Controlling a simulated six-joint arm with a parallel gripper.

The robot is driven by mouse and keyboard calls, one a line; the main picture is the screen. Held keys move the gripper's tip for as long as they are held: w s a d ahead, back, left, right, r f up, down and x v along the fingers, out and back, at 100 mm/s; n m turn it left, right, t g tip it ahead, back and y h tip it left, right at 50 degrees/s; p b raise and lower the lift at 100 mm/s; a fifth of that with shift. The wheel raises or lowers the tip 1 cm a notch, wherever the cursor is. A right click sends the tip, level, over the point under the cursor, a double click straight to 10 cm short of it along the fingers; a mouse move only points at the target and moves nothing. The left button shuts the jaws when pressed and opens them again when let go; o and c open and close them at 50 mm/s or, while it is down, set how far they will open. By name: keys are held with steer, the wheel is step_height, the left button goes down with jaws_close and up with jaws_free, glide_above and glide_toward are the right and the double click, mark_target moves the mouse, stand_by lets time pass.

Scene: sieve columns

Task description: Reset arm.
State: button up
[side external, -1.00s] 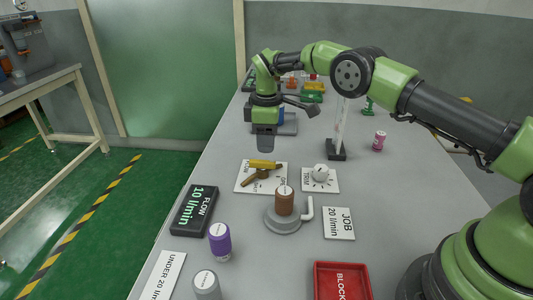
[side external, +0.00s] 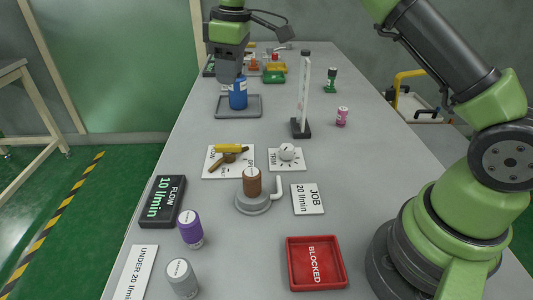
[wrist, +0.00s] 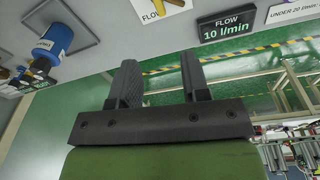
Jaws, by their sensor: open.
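The fingertips are hard to make out in the side view. The blue bottle (side external: 238,95) stands on a grey tray (side external: 255,112); it also shows in the wrist view (wrist: 55,42).
A brown column (side external: 252,182) stands on a grey base with a spout. A clear upright tube (side external: 303,95) stands mid-table.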

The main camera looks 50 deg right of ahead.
steer(key=s+r+m+t, duration=0.3)
steer(key=s+r+m, duration=0.2)
steer(key=s+r, duration=0.75)
steer(key=s+f+m+t, duration=0.1)
steer(key=s+f+m, duration=0.1)
steer(key=s, duration=0.6)
steer(key=s+a+f+m+t+y, duration=0.1)
steer(key=s+m, duration=0.3)
steer(key=s, duration=0.4)
steer(key=shift+s+a+f+t+y, duration=0.15)
steer(key=shift+s+f+t+y, duration=0.15)
steer(key=shift+f+t, duration=0.1)
